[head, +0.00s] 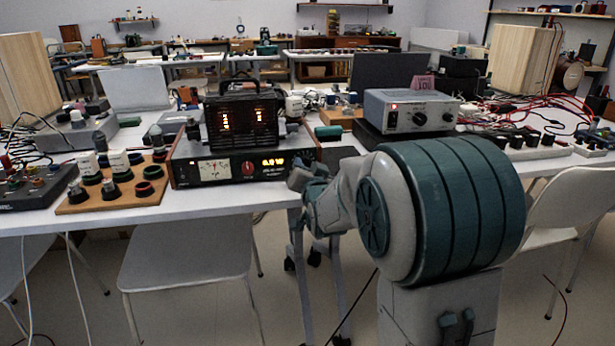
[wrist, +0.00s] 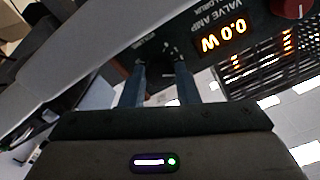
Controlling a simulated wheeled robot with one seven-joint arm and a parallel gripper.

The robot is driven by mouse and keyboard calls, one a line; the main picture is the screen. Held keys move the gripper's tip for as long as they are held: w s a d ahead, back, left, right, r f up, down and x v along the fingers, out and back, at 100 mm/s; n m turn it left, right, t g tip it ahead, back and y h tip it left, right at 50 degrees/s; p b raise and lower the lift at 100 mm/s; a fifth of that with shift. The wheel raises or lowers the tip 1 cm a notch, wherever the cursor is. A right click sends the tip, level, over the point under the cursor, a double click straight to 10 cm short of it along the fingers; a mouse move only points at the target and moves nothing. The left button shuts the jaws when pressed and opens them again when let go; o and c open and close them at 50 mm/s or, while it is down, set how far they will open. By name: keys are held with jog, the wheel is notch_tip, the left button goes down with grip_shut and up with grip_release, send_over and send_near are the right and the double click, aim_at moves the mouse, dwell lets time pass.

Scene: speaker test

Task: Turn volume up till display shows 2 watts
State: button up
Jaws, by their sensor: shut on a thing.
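The valve amp (head: 188,174) stands on the white table, with a dark front panel and a black cage with glowing tubes on top. Its lit orange display (head: 273,162) reads 0.0 W; it also shows in the wrist view (wrist: 222,38). A red knob (head: 249,168) sits left of the display in the head view. My gripper (head: 299,178) is at the right end of the panel. In the wrist view, my gripper's two fingers (wrist: 163,70) are shut on a small black volume knob (wrist: 171,52). The knob is partly hidden in shadow.
A wooden board with several knobs (head: 70,208) lies left of the amp. A grey instrument (head: 411,110) stands right of it behind my arm. A white chair (head: 187,265) is below the table edge. Red cables (head: 505,110) lie at the right.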

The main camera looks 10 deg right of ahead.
jog(key=m+b, duration=0.3)
jog(key=shift+f+m, duration=0.2)
jog(key=shift+m, duration=0.1)
jog(key=shift+r+m+b, duration=0.15)
jog(key=shift+m+b, duration=0.8)
jog(key=shift+m, duration=0.75)
jog(key=o, duration=1)
jog(key=shift+s+p, duration=1.5)
jog(key=shift+s, duration=5.45)
jog(key=shift+r, duration=0.1)
